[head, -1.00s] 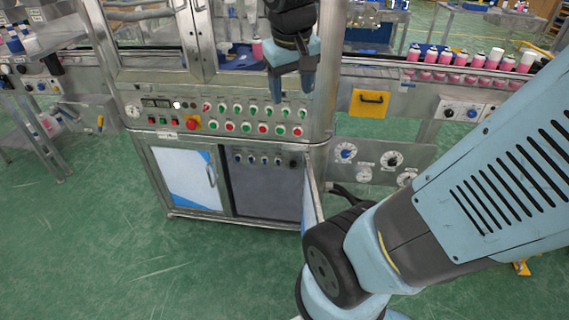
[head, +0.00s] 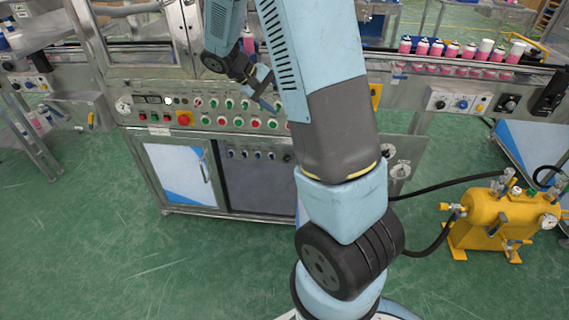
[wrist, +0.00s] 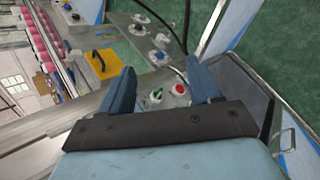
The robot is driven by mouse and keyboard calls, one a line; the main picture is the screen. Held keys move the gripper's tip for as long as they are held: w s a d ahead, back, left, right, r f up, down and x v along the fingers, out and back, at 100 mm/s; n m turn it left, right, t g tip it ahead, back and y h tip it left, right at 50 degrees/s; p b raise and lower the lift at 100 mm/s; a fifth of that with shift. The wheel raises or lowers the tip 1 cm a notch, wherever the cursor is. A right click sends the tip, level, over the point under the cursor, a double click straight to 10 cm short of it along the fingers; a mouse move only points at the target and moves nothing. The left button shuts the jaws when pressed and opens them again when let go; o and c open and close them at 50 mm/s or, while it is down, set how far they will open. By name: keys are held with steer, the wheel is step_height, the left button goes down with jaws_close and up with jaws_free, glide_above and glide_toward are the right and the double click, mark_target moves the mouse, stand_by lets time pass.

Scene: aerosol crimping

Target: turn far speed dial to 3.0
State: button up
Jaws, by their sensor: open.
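My arm hides part of this group in the head view. Several dials also show near the top of the wrist view (wrist: 160,58), too small to read. I cannot tell which is the far speed dial. My gripper (head: 268,90) is open and empty in front of the cabinet's button panel, tilted toward the right. In the wrist view my gripper (wrist: 162,78) has its fingers spread, with a green knob (wrist: 156,96) and a red knob (wrist: 180,89) seen between them.
A yellow tank (head: 497,222) with a black hose stands on the floor at the right. A conveyor with pink cans (head: 437,48) runs behind. A yellow plate with a black handle (wrist: 103,63) lies beside the dials. Green floor in front is clear.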

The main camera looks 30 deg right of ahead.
mark_target(286, 160)
steer(key=w+d+f+n+t+h, duration=0.1)
steer(key=w+f+n+h, duration=0.4)
steer(key=f, duration=0.8)
steer(key=w+d+f+n+t+h, duration=0.15)
steer(key=w+f+h, duration=0.25)
steer(key=w+f, duration=0.55)
step_height(286, 160, down, 29)
steer(key=s+d+n+t+y, duration=0.1)
steer(key=s+n+t, duration=0.2)
steer(key=n+t, duration=0.9)
steer(key=w+d+r, duration=0.1)
steer(key=w+d, duration=0.2)
steer(key=w+d+r+m+t, duration=0.1)
steer(key=w+d, duration=0.1)
steer(key=d, duration=0.1)
steer(key=w+d+r+t, duration=0.1)
steer(key=w+d+r, duration=0.1)
steer(key=w+d, duration=0.1)
steer(key=shift+w+d+m, duration=0.35)
steer(key=shift+d, duration=0.25)
steer(key=c, duration=1)
steer(key=shift+c, duration=0.2)
